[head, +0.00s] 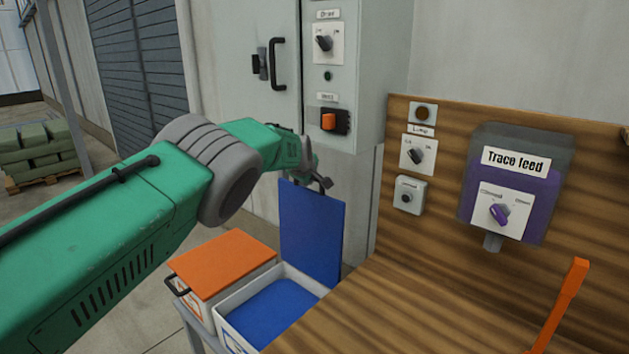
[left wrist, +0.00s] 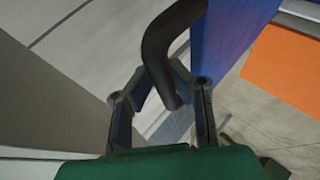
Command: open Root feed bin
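A bin with a blue lid stands low in the head view. Its blue lid (head: 312,232) is raised nearly upright, and the white bin body (head: 235,318) is open with blue inside. No bin label is readable, so I cannot tell which is Root feed. My left gripper (head: 322,180) is at the lid's upper edge. In the left wrist view its fingers (left wrist: 162,82) close around a dark curved handle (left wrist: 172,30) beside the blue lid (left wrist: 222,40). My right gripper is not in view.
A bin with a shut orange lid (head: 222,262) stands left of the blue one. A wooden bench (head: 390,310) with an orange bar (head: 562,305) is at right. Behind are a grey cabinet (head: 250,90) and a Trace feed unit (head: 515,180).

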